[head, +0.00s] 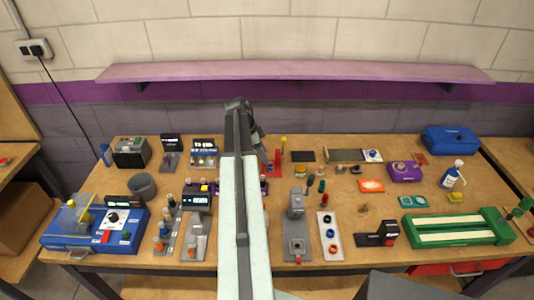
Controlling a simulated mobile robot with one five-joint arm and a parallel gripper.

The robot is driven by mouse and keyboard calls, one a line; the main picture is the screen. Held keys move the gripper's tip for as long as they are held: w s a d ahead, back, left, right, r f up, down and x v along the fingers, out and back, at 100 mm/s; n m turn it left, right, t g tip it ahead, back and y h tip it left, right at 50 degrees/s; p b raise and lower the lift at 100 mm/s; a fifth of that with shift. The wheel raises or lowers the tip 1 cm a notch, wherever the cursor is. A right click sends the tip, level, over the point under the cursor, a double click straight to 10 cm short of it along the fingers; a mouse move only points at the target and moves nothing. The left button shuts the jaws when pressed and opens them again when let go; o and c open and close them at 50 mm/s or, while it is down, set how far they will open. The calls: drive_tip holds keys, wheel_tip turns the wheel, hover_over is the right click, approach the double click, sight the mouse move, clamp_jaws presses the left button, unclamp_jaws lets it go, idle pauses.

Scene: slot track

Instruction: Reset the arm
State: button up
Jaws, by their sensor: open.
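My arm (243,215) rises from the bottom middle of the head view, with its dark upper end (238,106) in front of the purple shelf's wall. A dark part of my gripper (258,141) shows just right of the arm, over the back of the workbench. The arm hides most of the gripper, and its fingertips are not clear. The gripper is open, and I see nothing held in it.
The wooden workbench (390,208) carries many devices. A blue console (97,232) stands at the left, a green slotted fixture (458,228) at the right, and a grey stand (296,220) close right of my arm. A purple shelf (330,70) juts from the wall.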

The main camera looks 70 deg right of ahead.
drive_tip(key=shift+w+r, duration=0.15)
drive_tip(key=shift+r, duration=0.2)
